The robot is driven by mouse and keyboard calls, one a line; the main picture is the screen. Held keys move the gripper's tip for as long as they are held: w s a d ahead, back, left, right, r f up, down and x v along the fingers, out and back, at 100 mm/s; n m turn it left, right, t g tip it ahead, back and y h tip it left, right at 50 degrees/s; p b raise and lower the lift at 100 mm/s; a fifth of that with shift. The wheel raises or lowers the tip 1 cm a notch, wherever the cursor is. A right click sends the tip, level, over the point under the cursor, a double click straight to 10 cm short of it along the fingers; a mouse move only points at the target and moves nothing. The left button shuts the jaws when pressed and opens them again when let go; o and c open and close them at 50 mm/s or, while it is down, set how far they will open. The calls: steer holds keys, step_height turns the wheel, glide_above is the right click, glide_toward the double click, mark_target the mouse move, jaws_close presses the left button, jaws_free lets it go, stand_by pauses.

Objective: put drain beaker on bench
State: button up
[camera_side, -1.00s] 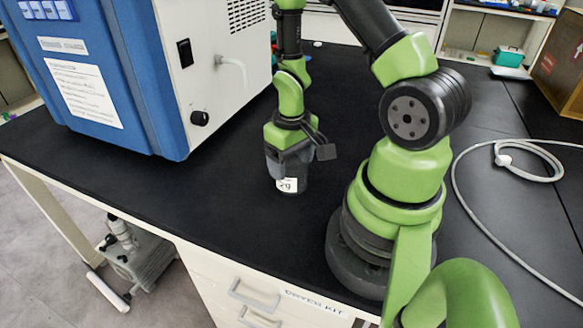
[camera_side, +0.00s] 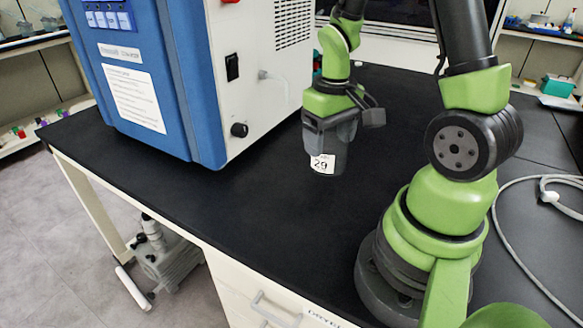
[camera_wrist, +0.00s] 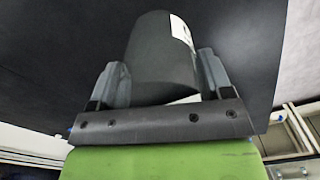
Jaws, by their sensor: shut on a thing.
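The drain beaker (camera_side: 328,160) is a dark, see-through cup with a white label reading 29. My gripper (camera_side: 330,128) is shut on it from above and holds it upright over the black bench (camera_side: 250,205). I cannot tell for sure whether its bottom touches the bench. In the wrist view the beaker (camera_wrist: 160,50) sits between the two grey fingers of my gripper (camera_wrist: 160,82), with part of its white label showing at the upper right.
The blue and white freeze dryer (camera_side: 150,80) stands on the bench left of the beaker, with a black knob and a drain spout on its side. A pale hose (camera_side: 545,195) lies coiled at the right. A pump (camera_side: 165,255) sits below the bench. The bench in front is clear.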

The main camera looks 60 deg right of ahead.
steer(key=w+a+r+n, duration=0.4)
steer(key=w+a, duration=0.3)
steer(key=a, duration=0.3)
steer(key=s+d+f+m, duration=0.1)
steer(key=s+d, duration=0.1)
steer(key=d, duration=0.1)
steer(key=s+d+f+m, duration=0.1)
steer(key=s+d, duration=0.1)
steer(key=d, duration=0.1)
steer(key=s+d+f+m, duration=0.1)
steer(key=s+d, duration=0.1)
steer(key=d, duration=0.1)
steer(key=shift+s+d+f+m, duration=0.25)
steer(key=shift+d+f+m, duration=0.05)
steer(key=shift+f+m, duration=0.1)
steer(key=shift+s+d+f, duration=0.1)
steer(key=shift+s+d, duration=0.15)
steer(key=shift+s, duration=0.1)
steer(key=shift+f, duration=4.8)
